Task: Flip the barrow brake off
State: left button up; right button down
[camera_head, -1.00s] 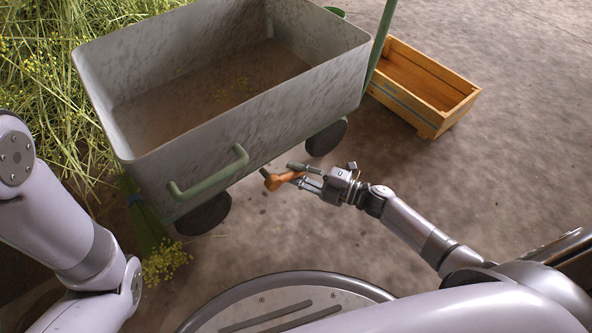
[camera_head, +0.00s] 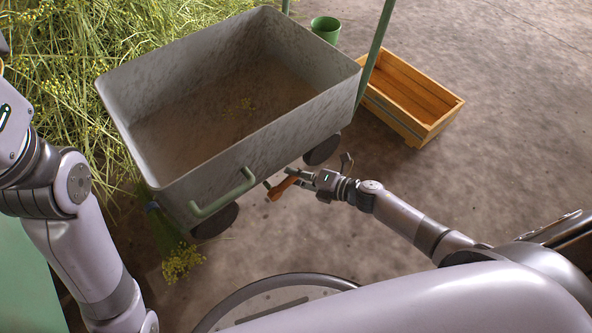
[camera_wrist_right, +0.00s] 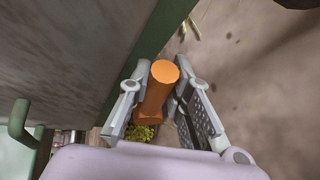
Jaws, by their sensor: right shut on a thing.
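The grey metal barrow (camera_head: 215,150) stands in the middle of the head view, with a green handle (camera_head: 222,193) on its near wall and dark wheels below. The orange brake lever (camera_head: 281,188) sticks out at the barrow's lower near side. My right gripper (camera_head: 294,177) is shut on the brake lever, which also shows between the fingers in the right wrist view (camera_wrist_right: 156,92). The lever's base is partly hidden by the gripper. My left arm shows at the left edge of the head view, but its gripper is not in view.
A wooden crate (camera_head: 411,103) stands on the floor to the right of the barrow. A green bucket (camera_head: 325,29) is behind it, near green posts. Cut herbs (camera_head: 75,70) are heaped at the left. The floor at the right is clear.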

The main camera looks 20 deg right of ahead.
jog(key=shift+r, duration=0.15)
dwell(0.3)
jog(key=c, duration=1.4)
grip_release()
jog(key=shift+c, duration=0.2)
jog(key=v, duration=0.8)
